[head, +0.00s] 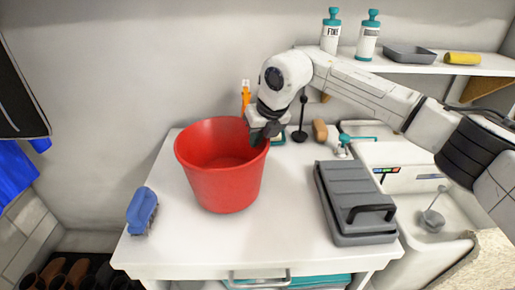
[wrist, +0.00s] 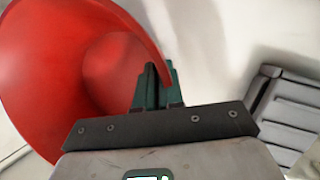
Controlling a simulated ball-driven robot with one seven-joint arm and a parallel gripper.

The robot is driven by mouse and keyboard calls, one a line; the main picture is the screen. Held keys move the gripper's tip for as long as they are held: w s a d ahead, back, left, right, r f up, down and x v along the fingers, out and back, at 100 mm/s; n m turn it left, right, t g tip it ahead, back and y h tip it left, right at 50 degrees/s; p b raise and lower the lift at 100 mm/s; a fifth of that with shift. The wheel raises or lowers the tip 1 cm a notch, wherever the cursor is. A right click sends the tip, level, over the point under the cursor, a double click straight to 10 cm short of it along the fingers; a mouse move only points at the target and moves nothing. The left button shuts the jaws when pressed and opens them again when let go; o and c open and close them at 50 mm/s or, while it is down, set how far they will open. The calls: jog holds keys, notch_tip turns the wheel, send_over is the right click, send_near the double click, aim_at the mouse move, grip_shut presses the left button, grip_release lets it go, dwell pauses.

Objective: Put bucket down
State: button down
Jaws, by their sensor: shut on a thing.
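A red bucket (head: 222,180) is upright at the middle left of the white table (head: 285,235) in the head view. It looks empty inside. Its base appears at the tabletop, but I cannot tell whether it touches. My gripper (head: 264,136) is shut on the bucket's right rim. In the wrist view the green fingers of my gripper (wrist: 157,85) pinch the rim of the red bucket (wrist: 60,70), which fills the upper left.
A grey case (head: 350,200) lies right of the bucket, with a gap between. A blue brush (head: 142,210) is at the table's left edge. A dark plunger-like tool (head: 300,120) and a brown-handled item (head: 320,130) are behind. A shelf (head: 400,66) holds bottles.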

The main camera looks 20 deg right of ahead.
aim_at(258, 148)
jog(key=shift+w+f, duration=0.2)
jog(key=shift+f, duration=1.55)
jog(key=c, duration=1.3)
grip_release()
jog(key=shift+f, duration=0.1)
jog(key=shift+o, duration=0.2)
